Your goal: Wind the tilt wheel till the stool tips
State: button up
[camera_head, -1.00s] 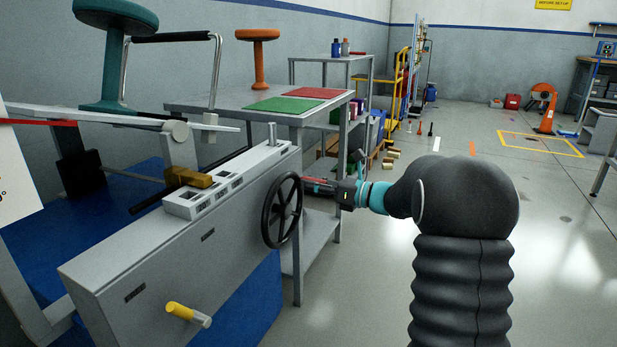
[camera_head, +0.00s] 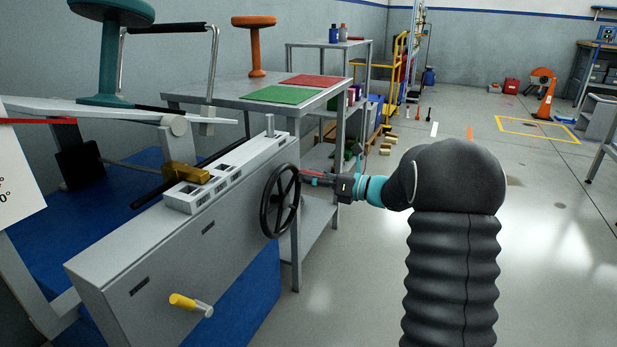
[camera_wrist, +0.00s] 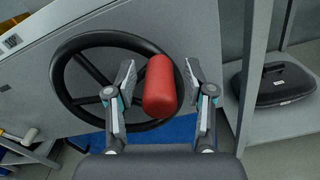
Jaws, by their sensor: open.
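The black tilt wheel (camera_head: 280,201) stands upright on the side of the grey machine housing (camera_head: 180,235). In the wrist view the wheel (camera_wrist: 75,105) carries a red handle (camera_wrist: 160,88) on its right rim. My gripper (camera_head: 318,180) is at the wheel's right side. In the wrist view my gripper (camera_wrist: 161,88) is open, with one finger on each side of the red handle. I cannot tell whether either finger touches it. The teal stool (camera_head: 108,50) stands on the machine's light tilting plate (camera_head: 85,108), and looks roughly upright.
A yellow-gripped crank (camera_head: 184,301) sticks out low on the housing. A grey table (camera_head: 222,92) with green and red mats and an orange stool (camera_head: 255,45) stands behind. A black case (camera_wrist: 272,84) lies on its lower shelf.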

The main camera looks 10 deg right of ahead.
jog(key=v, duration=1.2)
jog(key=shift+w, duration=0.1)
jog(key=s+a+f+n+g+h, duration=0.1)
jog(key=s+f+n+g+h, duration=0.25)
jog(key=f, duration=0.55)
jog(key=s+a+f+n+g+h, duration=0.2)
jog(key=s+a+n+g+h, duration=0.15)
jog(key=s+n, duration=0.75)
jog(key=s+a+r+n+t+h+p, duration=0.1)
jog(key=s+a+r+n+h+p, duration=0.1)
jog(key=s+r+n, duration=0.4)
jog(key=s+a+r+n+t+h+p, duration=0.1)
jog(key=s+a+r+n+h, duration=0.3)
jog(key=s+n, duration=0.4)
jog(key=s+r+h+p, duration=0.1)
jog(key=s+r, duration=0.1)
jog(key=s, duration=0.4)
jog(key=shift+s+r+h, duration=0.25)
jog(key=shift+r+h, duration=0.05)
